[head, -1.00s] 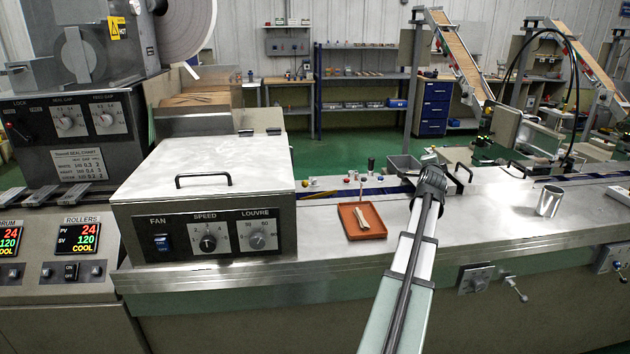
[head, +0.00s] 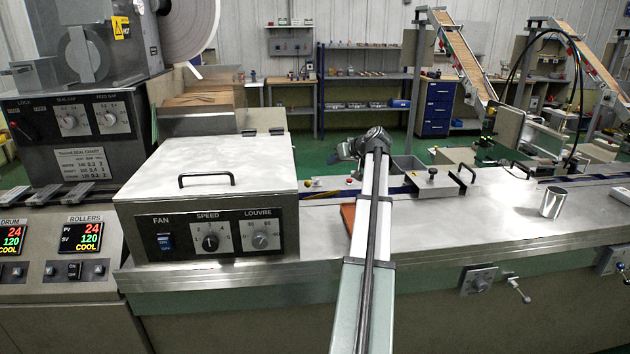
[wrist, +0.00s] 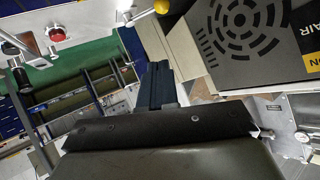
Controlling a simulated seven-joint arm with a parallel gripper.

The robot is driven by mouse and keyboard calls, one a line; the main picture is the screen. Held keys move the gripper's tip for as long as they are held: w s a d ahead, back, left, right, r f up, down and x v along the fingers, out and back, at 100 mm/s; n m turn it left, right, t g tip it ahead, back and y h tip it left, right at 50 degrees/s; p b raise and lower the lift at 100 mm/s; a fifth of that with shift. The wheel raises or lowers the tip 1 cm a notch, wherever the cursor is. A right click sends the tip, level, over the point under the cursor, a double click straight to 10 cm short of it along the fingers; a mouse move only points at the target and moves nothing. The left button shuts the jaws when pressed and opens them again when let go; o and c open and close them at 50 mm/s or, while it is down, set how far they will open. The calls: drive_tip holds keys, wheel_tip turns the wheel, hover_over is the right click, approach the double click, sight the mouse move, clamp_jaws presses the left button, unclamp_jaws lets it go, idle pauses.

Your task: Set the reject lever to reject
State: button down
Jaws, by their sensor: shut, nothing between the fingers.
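My gripper (head: 366,146) is over the back of the steel counter, near a row of small coloured knobs. In the wrist view its dark fingers (wrist: 158,85) are together, with nothing between them. A yellow ball on a thin metal rod (wrist: 161,6) shows beyond the fingertips, apart from them. A red button (wrist: 59,33) and a black knob (wrist: 11,47) are to its left. A yellow knob (head: 308,183) and a red knob (head: 349,180) show at the counter's back edge in the head view. No reject label is readable, so I cannot tell which one is the reject lever.
A grey panel with a round grille (wrist: 240,20) is close on the right in the wrist view. The fan box (head: 205,195) stands left of my arm. My arm mostly covers an orange tray (head: 347,213).

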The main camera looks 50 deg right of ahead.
sight(306, 182)
drive_tip(key=w+f+n, duration=0.1)
drive_tip(key=w+f, duration=0.1)
drive_tip(key=f, duration=0.1)
drive_tip(key=w+a+f+n+g+y, duration=0.1)
drive_tip(key=w+f+n, duration=0.1)
drive_tip(key=f, duration=0.1)
drive_tip(key=w+f+n+g, duration=0.1)
drive_tip(key=w+f+n, duration=0.1)
drive_tip(key=w, duration=0.1)
drive_tip(key=shift+a+f+y, duration=0.25)
drive_tip(key=shift+f+y, duration=0.15)
idle(0.4)
drive_tip(key=shift+w+a+h, duration=0.3)
drive_tip(key=shift+h, duration=0.1)
drive_tip(key=shift+w+a+m, duration=0.15)
drive_tip(key=shift+w+m, duration=0.25)
drive_tip(key=shift+w, duration=0.1)
drive_tip(key=shift+s, duration=0.15)
drive_tip(key=shift+s+d, duration=0.45)
drive_tip(key=shift+s, duration=0.1)
drive_tip(key=a+v, duration=0.1)
drive_tip(key=v, duration=1.2)
drive_tip(key=shift+s+r, duration=0.25)
drive_tip(key=shift+r, duration=0.05)
